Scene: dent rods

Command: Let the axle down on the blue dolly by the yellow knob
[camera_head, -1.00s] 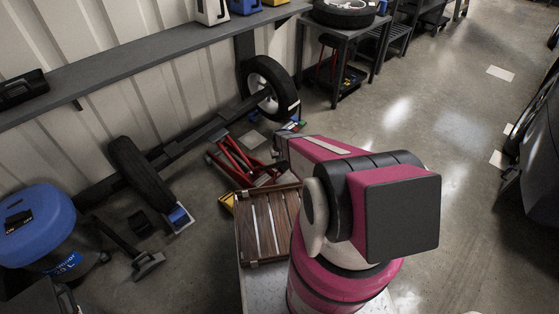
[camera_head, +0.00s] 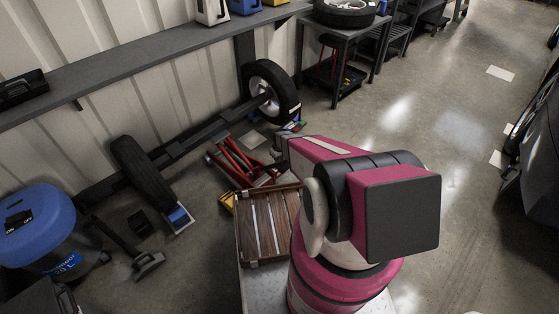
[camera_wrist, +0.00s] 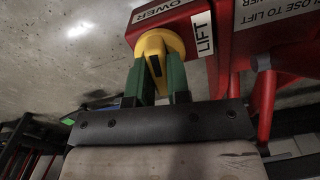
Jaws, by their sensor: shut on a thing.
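My gripper (camera_wrist: 158,80) has its green fingers shut around the yellow knob (camera_wrist: 155,44) in the wrist view. The knob sits on a red jack body (camera_wrist: 262,32) with white "LIFT" and "LOWER" labels. In the head view the red jack (camera_head: 232,160) stands beside my arm, which hides the gripper and knob. The dark axle (camera_head: 188,144) runs along the wall, with a right tyre (camera_head: 288,97) and a left tyre (camera_head: 140,170). A blue block (camera_head: 180,215), possibly the blue dolly, is at the left tyre's foot. Contact there is unclear.
A slatted wooden crate (camera_head: 262,222) stands close to my arm. A blue canister vacuum (camera_head: 40,215) with a floor nozzle (camera_head: 148,264) is at left. A grey shelf (camera_head: 150,60) runs along the wall. The floor on the right is open up to a dark car (camera_head: 538,165).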

